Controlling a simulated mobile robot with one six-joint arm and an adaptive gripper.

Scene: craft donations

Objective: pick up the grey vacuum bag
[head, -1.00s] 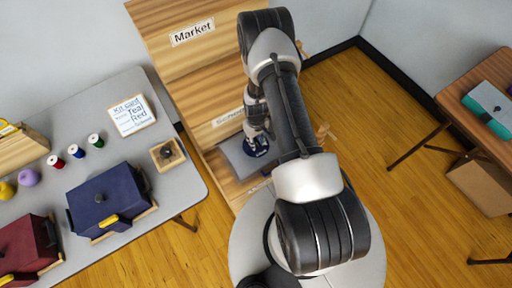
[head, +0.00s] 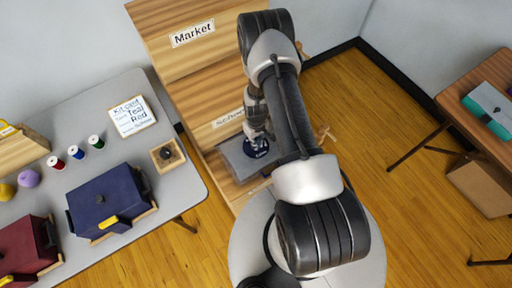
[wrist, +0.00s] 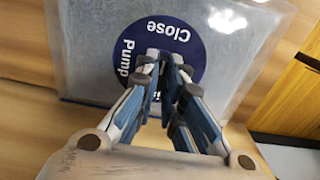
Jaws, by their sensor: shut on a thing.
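The grey vacuum bag (head: 233,159) is at the lower part of the wooden shelf unit in the head view, partly hidden by my arm. In the wrist view the bag (wrist: 85,40) is a translucent grey sheet with a dark blue round patch (wrist: 200,45) reading "Close" and "Pump". My gripper (wrist: 167,75) is over the patch, its fingers close together and shut on the bag there. The exact grip point is hidden between the fingertips. In the head view my gripper (head: 257,142) is small and dark against the patch.
The wooden shelf unit (head: 185,75) labelled "Market" rises behind and beside the bag. A grey table (head: 75,115) at left holds boxes, spools and a kit card (head: 132,116). A brown table (head: 470,75) stands at right, with a cardboard box (head: 480,185) below. Open floor lies between.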

